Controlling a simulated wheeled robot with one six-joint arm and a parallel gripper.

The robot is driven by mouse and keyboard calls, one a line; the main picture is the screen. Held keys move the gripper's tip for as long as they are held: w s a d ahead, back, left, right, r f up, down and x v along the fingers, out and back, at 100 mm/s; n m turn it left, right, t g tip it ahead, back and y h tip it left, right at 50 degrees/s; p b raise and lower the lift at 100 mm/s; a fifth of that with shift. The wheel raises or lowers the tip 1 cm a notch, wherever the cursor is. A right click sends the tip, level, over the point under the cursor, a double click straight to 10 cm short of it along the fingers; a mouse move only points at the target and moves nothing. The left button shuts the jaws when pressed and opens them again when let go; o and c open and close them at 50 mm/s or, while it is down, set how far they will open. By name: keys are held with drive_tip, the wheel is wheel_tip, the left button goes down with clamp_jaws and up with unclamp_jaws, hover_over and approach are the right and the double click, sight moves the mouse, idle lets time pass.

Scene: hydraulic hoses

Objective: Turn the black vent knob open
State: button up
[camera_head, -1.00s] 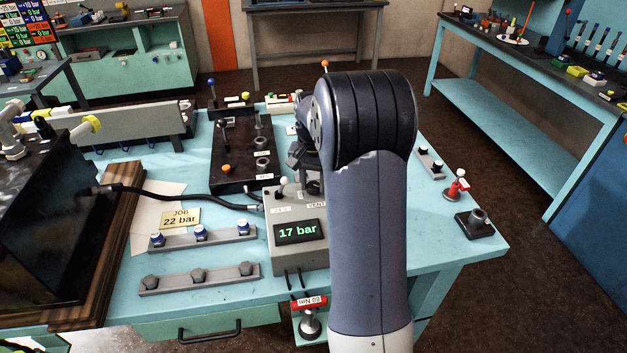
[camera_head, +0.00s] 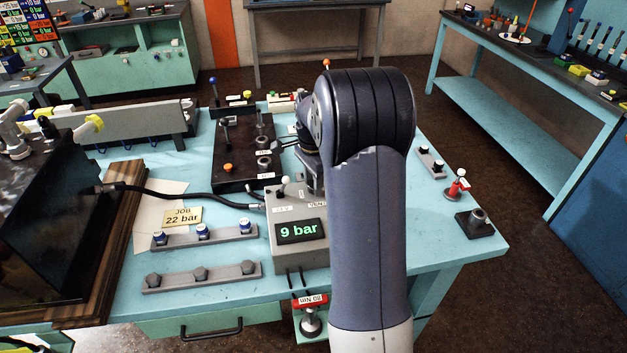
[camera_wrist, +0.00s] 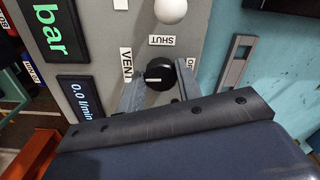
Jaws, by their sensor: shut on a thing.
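The black vent knob (camera_wrist: 158,76) sits on the grey pump box's face, beside labels reading VENT, SHUT and one partly hidden label beginning with O. Its white pointer line lies roughly level in the wrist view, aimed away from the SHUT label toward the VENT side. My gripper (camera_wrist: 158,85) is shut on the knob, one finger on each side. In the head view my arm hides the knob and most of the gripper. The grey pump box (camera_head: 286,256) shows a green display (camera_head: 299,231) reading 9 bar.
A white ball-topped lever (camera_wrist: 171,10) stands close to the knob. A black hose (camera_head: 180,198) runs from the box to the dark tank at left. A second display (camera_wrist: 82,98) reads 0.0 l/min. A JOB 22 bar card (camera_head: 183,217) lies on the bench.

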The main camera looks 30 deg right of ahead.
drive_tip(key=shift+m, duration=0.5)
drive_tip(key=o, duration=1)
drive_tip(key=shift+c, duration=0.2)
wheel_tip(320, 180, up, 11)
drive_tip(key=b, duration=0.1)
drive_tip(key=shift+f, duration=0.2)
wheel_tip(320, 180, down, 11)
drive_tip(key=shift+r+p, duration=0.15)
drive_tip(key=shift+p, duration=0.4)
drive_tip(key=shift+r, duration=0.15)
